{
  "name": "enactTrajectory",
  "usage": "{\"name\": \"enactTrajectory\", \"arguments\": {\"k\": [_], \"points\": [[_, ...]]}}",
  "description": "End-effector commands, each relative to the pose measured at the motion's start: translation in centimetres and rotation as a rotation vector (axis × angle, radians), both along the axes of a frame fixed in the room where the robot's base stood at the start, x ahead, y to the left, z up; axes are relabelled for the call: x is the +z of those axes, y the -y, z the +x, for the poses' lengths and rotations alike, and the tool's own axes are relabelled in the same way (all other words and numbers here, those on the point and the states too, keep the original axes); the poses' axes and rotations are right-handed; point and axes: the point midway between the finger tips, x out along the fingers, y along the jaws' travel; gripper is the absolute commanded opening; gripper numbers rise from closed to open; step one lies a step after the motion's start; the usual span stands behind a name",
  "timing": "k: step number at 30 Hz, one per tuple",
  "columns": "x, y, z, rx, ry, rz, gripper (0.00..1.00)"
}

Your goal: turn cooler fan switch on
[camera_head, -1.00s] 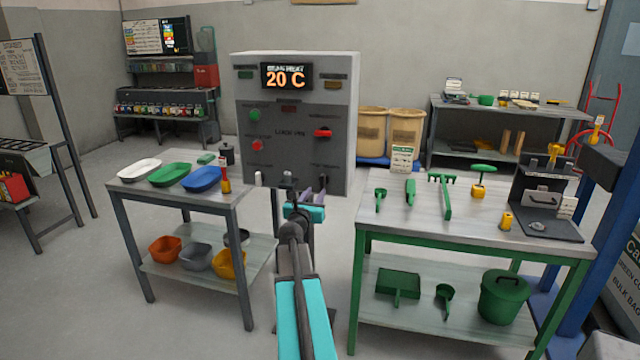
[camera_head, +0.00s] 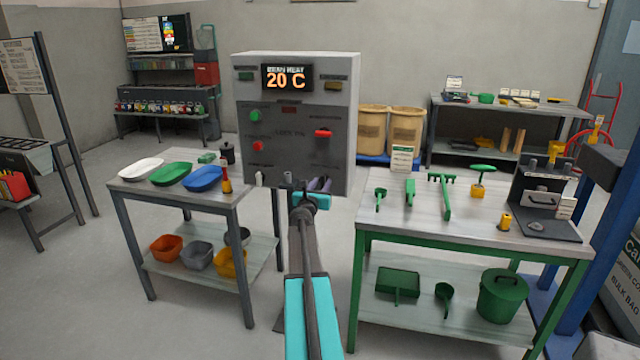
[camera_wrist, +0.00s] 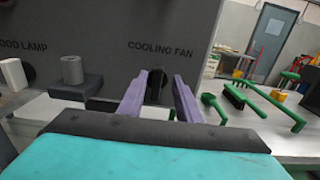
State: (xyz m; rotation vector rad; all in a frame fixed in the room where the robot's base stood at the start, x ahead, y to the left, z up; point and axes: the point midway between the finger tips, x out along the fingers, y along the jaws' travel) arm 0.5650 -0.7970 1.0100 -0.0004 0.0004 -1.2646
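The grey control panel (camera_head: 292,125) stands between two tables, with a display reading 20 C. In the wrist view, the "COOLING FAN" label (camera_wrist: 160,49) is on the panel face. Below it is the dark cooler fan switch (camera_wrist: 155,88), and its position is hard to make out. My gripper (camera_wrist: 160,80) is open, with one purple finger on each side of the switch. Contact cannot be told. In the head view my gripper (camera_head: 320,185) is at the lower right of the panel, and the arm hides the switch.
A white switch (camera_wrist: 12,75) sits left, under the "HOOD LAMP" label. A grey cylinder on a dark block (camera_wrist: 72,70) is just left of the gripper. The green-legged table (camera_head: 480,237) is close on the right. The table with trays (camera_head: 175,208) is on the left.

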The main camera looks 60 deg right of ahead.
Motion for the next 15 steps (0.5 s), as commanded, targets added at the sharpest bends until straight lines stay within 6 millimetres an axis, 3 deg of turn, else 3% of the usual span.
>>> {"name": "enactTrajectory", "arguments": {"k": [6, 15], "points": [[0.0, 1.6, 0.5, -0.001, 0.001, 0.000, 0.31], [0.0, 2.1, 0.6, -0.001, 0.001, 0.000, 0.31]]}}
